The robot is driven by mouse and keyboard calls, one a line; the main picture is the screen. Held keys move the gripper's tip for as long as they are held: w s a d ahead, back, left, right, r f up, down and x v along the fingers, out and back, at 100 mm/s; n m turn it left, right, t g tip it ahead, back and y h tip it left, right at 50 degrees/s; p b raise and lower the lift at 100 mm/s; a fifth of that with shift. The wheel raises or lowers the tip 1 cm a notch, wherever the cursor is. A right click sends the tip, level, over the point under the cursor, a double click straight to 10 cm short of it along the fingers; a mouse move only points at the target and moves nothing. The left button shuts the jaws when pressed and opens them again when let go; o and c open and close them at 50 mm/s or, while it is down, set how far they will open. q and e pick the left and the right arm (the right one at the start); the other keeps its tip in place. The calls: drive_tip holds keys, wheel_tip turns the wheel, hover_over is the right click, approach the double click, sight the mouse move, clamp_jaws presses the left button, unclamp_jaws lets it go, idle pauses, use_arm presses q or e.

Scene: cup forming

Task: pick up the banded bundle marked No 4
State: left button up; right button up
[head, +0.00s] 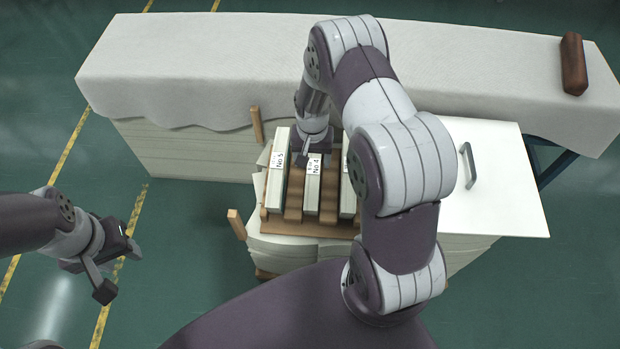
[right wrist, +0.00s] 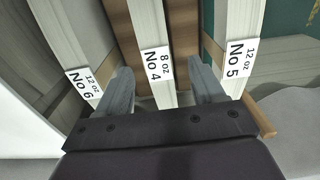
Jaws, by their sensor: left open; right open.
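The No 4 bundle (head: 313,190) is a pale, narrow stack with a white label, in the middle slot of a brown wooden rack (head: 293,214). In the right wrist view the No 4 bundle (right wrist: 148,30) also reads "8 oz". My right gripper (right wrist: 160,72) is open, one finger on each side of that bundle. I cannot tell how deep the fingers reach or whether they touch it. In the head view the right gripper (head: 308,152) is at the bundle's far end, partly hidden by my arm. My left gripper (head: 120,272) is open and empty over the floor at left.
The No 5 bundle (head: 275,185) stands left of No 4. The No 6 bundle (right wrist: 66,62) is on its other side, mostly hidden by my arm in the head view. A cloth-covered table (head: 200,60) lies behind; a white top with a handle (head: 468,165) is at right.

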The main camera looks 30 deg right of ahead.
sight(313, 167)
wheel_tip(313, 167, down, 2)
drive_tip(key=shift+w+f, duration=0.1)
drive_tip(key=shift+f, duration=0.1)
drive_tip(key=f+b, duration=0.2)
drive_tip(key=f, duration=0.3)
drive_tip(key=shift+d, duration=0.2)
clamp_jaws()
